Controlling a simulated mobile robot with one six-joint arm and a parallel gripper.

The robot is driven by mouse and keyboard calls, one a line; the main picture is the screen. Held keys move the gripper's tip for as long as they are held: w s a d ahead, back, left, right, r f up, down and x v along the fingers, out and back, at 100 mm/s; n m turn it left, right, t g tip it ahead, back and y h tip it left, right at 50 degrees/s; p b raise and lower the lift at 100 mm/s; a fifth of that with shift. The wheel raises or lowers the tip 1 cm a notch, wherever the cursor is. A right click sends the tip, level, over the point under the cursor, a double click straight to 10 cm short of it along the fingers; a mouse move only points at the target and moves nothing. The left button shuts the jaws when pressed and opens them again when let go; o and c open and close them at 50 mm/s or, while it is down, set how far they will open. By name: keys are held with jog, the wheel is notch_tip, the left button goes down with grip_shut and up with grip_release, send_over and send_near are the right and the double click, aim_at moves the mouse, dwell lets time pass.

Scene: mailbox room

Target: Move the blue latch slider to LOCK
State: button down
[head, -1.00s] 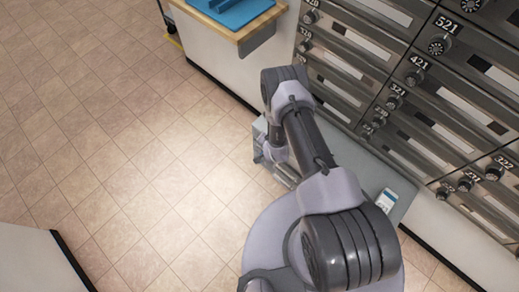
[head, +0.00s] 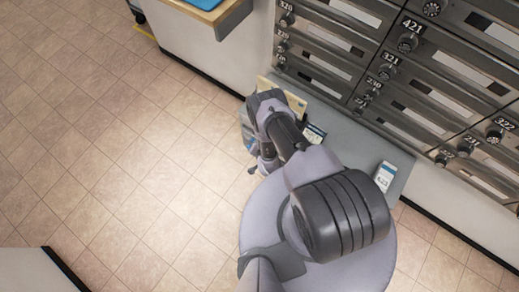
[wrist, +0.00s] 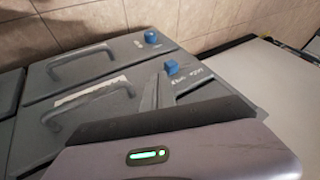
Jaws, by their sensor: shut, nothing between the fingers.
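Two small blue latch sliders show in the wrist view, each on a grey panel with a bar handle. The nearer slider (wrist: 171,68) sits by the right end of its panel, above small lettering that is too blurred to read. The farther slider (wrist: 151,37) sits on the panel behind. My gripper (wrist: 157,92) is shut and empty, its tip just below and left of the nearer slider in the picture. I cannot tell whether it touches. In the head view my gripper (head: 258,167) is low beside the grey cabinet's left end, and the sliders are hidden.
The grey cabinet top (head: 352,150) holds a white labelled device (head: 384,177), a cream item (head: 290,100) and a small card (head: 314,134). Numbered mailboxes (head: 400,75) stand behind it. A wooden counter (head: 215,15) is at the top. The tiled floor (head: 110,130) at left is clear.

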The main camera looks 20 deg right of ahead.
aim_at(253, 140)
jog(key=b+x, duration=0.2)
jog(key=x, duration=0.2)
jog(key=shift+w+f, duration=0.15)
jog(key=shift+w+a, duration=0.7)
jog(key=shift+w, duration=0.25)
jog(key=shift+w+a, duration=0.65)
jog(key=shift+w, duration=0.3)
